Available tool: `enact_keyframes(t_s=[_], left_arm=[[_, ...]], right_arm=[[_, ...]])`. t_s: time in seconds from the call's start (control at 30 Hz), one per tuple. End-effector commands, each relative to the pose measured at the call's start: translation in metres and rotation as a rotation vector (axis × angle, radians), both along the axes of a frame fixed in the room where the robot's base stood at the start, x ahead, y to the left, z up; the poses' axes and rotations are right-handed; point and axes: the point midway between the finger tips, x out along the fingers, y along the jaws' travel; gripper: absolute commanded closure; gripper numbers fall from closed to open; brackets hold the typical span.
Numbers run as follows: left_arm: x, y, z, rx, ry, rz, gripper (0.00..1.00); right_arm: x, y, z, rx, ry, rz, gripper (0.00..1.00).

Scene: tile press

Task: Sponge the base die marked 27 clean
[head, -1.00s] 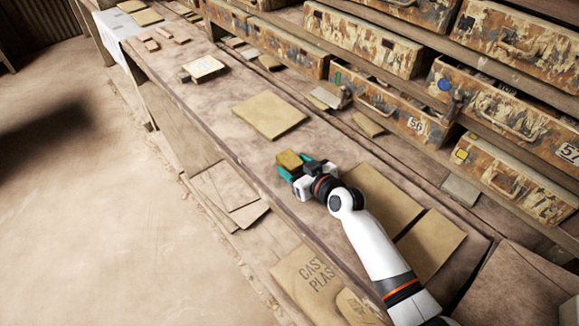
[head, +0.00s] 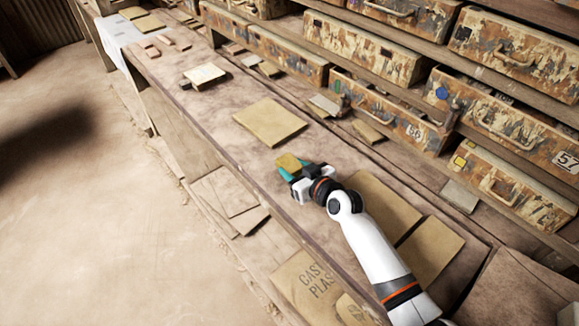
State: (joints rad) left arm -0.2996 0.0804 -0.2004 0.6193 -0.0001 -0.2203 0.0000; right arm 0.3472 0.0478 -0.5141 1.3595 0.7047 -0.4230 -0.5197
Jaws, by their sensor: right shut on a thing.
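My right gripper (head: 291,171) is over the near part of the long bench. It is shut on a yellow sponge (head: 288,162), which sticks out beyond its teal fingertips. No die with a readable 27 shows in this view. A pale block on a dark base (head: 205,74) lies farther along the bench, and I cannot read any mark on it. My left gripper is not in view.
A tan board (head: 270,122) lies on the bench (head: 215,125) beyond my right gripper. Rusty drawers marked 56 (head: 385,112) and 57 (head: 520,130) line the shelves on the right. Small reddish bricks (head: 150,50) lie farther back. The floor at left is clear.

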Motion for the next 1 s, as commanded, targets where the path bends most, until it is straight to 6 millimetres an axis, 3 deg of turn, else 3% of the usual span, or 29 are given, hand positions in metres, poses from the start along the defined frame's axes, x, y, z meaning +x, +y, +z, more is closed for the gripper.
enact_keyframes(t_s=[0.5,0.87,1.0], left_arm=[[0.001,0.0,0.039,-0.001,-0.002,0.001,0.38],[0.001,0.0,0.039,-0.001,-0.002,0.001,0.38],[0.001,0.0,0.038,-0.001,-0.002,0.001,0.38]], right_arm=[[0.0,0.0,0.046,-0.001,-0.001,0.0,0.75],[0.0,0.0,0.046,0.0,0.0,0.0,0.75],[-0.012,-0.001,0.043,0.001,0.002,-0.012,0.75]])
